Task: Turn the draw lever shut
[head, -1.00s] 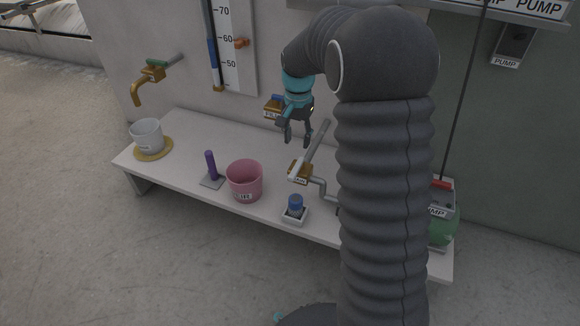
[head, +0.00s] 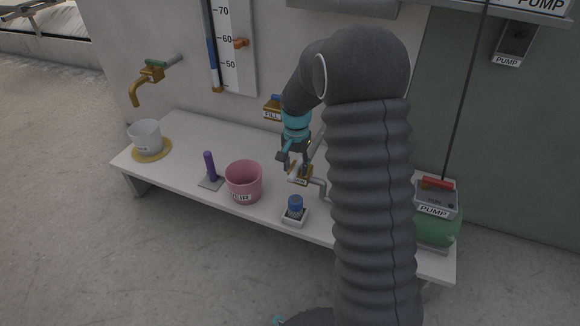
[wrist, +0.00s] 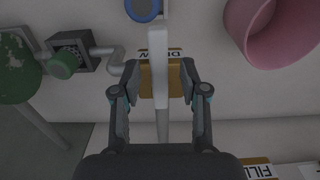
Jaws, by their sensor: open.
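The draw lever is a pale grey bar. In the wrist view the draw lever (wrist: 158,48) runs up the middle of the picture, over the brass draw valve block (wrist: 147,80) with its DRAW label. My gripper (wrist: 160,78) is open, with one finger on each side of the lever and a gap on both sides. In the head view my gripper (head: 295,165) points down at the brass block (head: 300,178). The arm and gripper hide most of the lever there. I cannot tell its height relative to the fingertips.
A purple post (head: 210,165) is further left. The brass FILL tap (head: 272,110) is on the wall behind. A green pump (head: 437,228) stands at right.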

